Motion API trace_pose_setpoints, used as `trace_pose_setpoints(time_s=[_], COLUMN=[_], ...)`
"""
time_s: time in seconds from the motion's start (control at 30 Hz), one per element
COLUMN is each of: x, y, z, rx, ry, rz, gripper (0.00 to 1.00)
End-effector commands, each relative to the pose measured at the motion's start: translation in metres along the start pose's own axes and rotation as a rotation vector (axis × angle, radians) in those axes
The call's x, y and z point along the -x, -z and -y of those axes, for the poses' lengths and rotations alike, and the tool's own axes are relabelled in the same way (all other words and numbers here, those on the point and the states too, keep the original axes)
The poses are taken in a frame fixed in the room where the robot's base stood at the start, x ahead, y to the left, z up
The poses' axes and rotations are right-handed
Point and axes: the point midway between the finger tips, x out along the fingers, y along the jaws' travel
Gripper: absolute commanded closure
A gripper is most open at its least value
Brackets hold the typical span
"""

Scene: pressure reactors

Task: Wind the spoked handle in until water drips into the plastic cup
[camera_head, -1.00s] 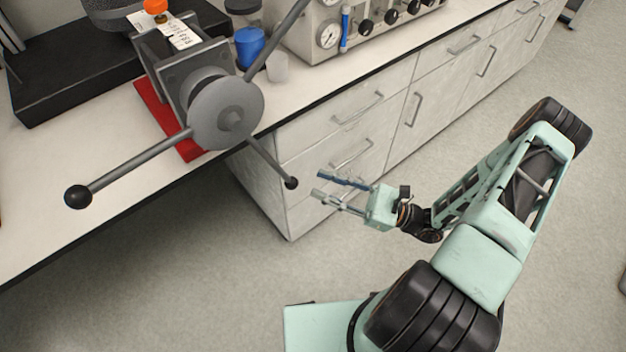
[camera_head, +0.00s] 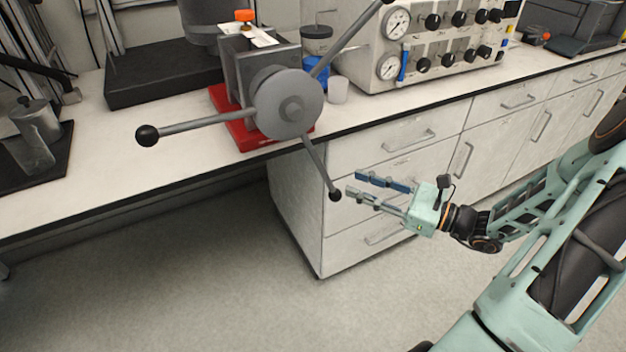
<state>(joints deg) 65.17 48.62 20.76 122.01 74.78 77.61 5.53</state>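The spoked handle (camera_head: 289,104) is a grey disc hub on the front of a grey press with a red base (camera_head: 243,134). Three rods with black ball ends come out of it: one to the left, one up to the right, one down to the right. A small translucent cup (camera_head: 338,90), likely the plastic cup, stands on the bench right of the hub; its contents cannot be made out. My gripper (camera_head: 352,184) is open and empty in front of the drawers. Its fingertips are close to the lower ball (camera_head: 335,195), just right of it, with no clear contact.
A control box (camera_head: 430,45) with gauges and knobs stands right of the press. A blue-based jar (camera_head: 317,68) is behind the hub. A metal vessel (camera_head: 35,130) sits on a dark mat at the left. The bench edge and drawer handles lie behind my gripper. Floor below is clear.

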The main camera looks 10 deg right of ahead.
Motion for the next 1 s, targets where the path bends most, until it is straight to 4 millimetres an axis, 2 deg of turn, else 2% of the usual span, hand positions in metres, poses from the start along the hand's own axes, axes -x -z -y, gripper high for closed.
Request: trace_pose_setpoints(time_s=[0.3,0.5,0.7,0.97,1.0], x=[-0.058,-0.088,-0.100,-0.101,-0.101], y=[0.001,0.001,0.000,0.000,0.000], z=[-0.002,-0.002,-0.001,-0.001,-0.001], rx=[0.002,0.002,0.001,0.001,0.001], ry=[-0.007,-0.006,-0.003,-0.003,-0.003], rz=[0.003,0.001,0.001,0.001,0.001], gripper=[0.71,0.71,0.71,0.71,0.76])
